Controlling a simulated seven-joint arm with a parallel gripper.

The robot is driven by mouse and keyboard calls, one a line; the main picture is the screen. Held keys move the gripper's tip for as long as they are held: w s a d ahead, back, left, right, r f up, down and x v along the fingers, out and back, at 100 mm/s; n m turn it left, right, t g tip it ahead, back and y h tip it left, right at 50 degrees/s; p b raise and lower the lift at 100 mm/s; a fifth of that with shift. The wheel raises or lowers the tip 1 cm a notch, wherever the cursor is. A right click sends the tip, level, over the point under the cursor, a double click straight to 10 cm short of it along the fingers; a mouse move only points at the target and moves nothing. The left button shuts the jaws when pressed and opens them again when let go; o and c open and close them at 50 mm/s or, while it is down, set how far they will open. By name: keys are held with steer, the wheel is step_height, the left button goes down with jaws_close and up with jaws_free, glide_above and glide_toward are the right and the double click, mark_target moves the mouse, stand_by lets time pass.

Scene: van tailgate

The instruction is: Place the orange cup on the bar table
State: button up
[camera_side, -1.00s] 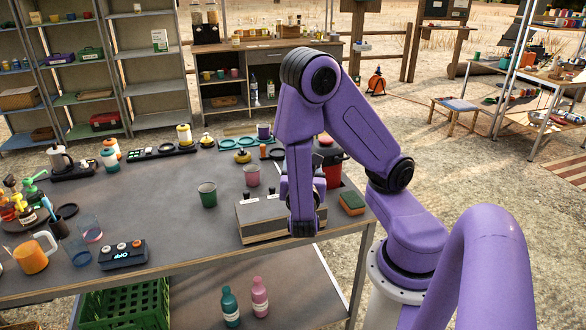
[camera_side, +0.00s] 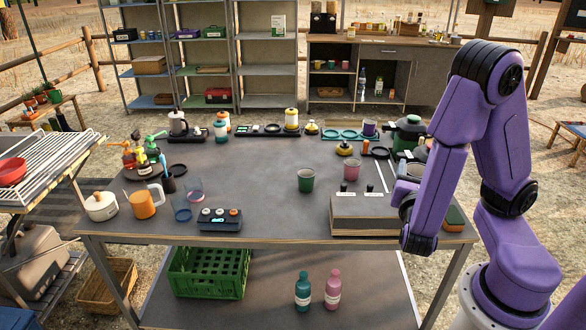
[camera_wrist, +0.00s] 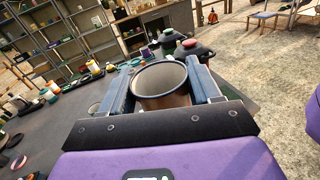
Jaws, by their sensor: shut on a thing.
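An orange mug (camera_side: 143,204) with a pale handle stands upright on the left front of the dark-topped table (camera_side: 262,195). My gripper (camera_wrist: 160,68) is far from it, at the table's right end. Its two fingers are closed on either side of a cup (camera_wrist: 160,80) with a grey-blue rim and a tan inside. I look into this cup's open mouth, and its outer wall is mostly hidden, so its outside colour is unclear. In the side view my arm hides most of the gripper.
A grey box (camera_side: 362,215) stands on the table just left of my arm. A green cup (camera_side: 305,180) and a pink cup (camera_side: 351,169) stand behind it. Dark lidded pots (camera_side: 408,132) are at the back right. The table's middle is mostly clear.

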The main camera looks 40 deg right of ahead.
steer(key=w+a+f+n+t+y, duration=0.1)
steer(key=w+a+f+t, duration=0.1)
steer(key=w, duration=0.6)
steer(key=w+a+f+n+t+y, duration=0.1)
steer(key=w+a+f+n+y, duration=0.1)
steer(key=w+a, duration=0.3)
steer(key=w+a+f+n+t+y, duration=0.1)
steer(key=w+a+f+t, duration=0.1)
steer(key=w, duration=0.9)
steer(key=shift+w+a+f+n+t, duration=0.3)
steer(key=shift+w+a+f+n, duration=0.1)
steer(key=shift+a+f, duration=0.35)
steer(key=w+f, duration=0.1)
steer(key=w, duration=0.2)
steer(key=w+f, duration=0.2)
steer(key=w, duration=0.1)
steer(key=w+f, duration=0.1)
steer(key=w, duration=0.2)
steer(key=shift+a+f, duration=0.1)
steer(key=shift+f, duration=0.05)
steer(key=w+f, duration=0.4)
steer(key=f, duration=0.1)
steer(key=shift+w+a+f, duration=0.15)
steer(key=shift+w+f, duration=0.05)
steer(key=shift+w+f+y, duration=0.15)
steer(key=shift+f+y, duration=0.25)
steer(key=shift+f, duration=1.25)
steer(key=shift+f, duration=0.15)
steer(key=o, duration=1.1)
steer(key=shift+c, duration=0.2)
